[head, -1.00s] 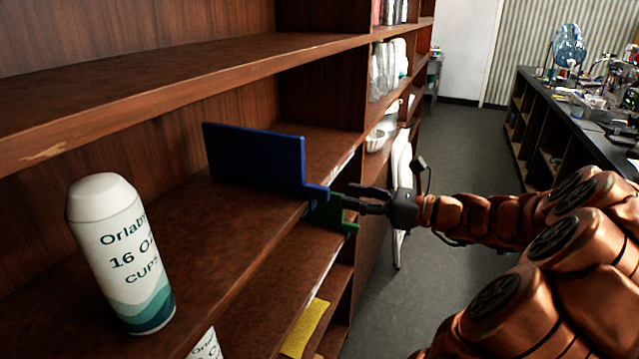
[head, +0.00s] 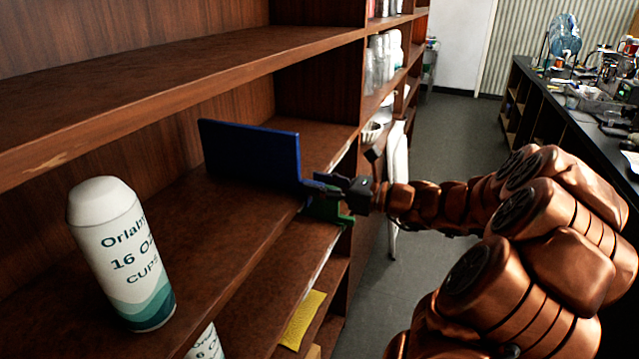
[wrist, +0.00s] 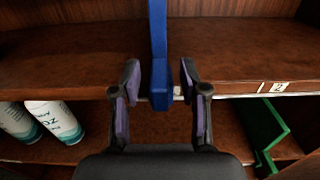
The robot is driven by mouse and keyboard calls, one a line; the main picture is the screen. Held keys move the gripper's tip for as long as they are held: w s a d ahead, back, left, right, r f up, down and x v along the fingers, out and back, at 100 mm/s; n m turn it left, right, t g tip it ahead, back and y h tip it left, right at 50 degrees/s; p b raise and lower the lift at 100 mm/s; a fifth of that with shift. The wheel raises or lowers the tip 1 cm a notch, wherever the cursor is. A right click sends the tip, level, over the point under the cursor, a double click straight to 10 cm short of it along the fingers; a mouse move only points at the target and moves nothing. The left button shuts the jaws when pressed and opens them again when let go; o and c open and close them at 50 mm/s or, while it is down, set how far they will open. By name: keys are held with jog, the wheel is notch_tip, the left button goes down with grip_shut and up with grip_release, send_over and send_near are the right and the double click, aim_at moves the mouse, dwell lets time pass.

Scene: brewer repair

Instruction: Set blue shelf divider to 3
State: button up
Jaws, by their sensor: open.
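The blue shelf divider (head: 250,154) stands upright on the middle shelf in the head view, with a narrow tab at its front edge. In the wrist view the divider (wrist: 160,72) runs away from me, and its tab end lies between the two fingers. My gripper (head: 328,188) is open at the shelf's front edge, with its fingers (wrist: 160,85) on either side of the tab and a visible gap on each side. A label reading 2 (wrist: 278,87) is on the shelf edge to the right of the divider. No label reading 3 can be made out.
A green divider (head: 326,209) is on the shelf below, right of my gripper in the wrist view. A white cup sleeve (head: 122,254) stands at the left front of the middle shelf. More sleeves (wrist: 55,120) are on the shelf below. The aisle floor (head: 440,150) is clear.

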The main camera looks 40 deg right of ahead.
grip_shut()
dwell(0.6)
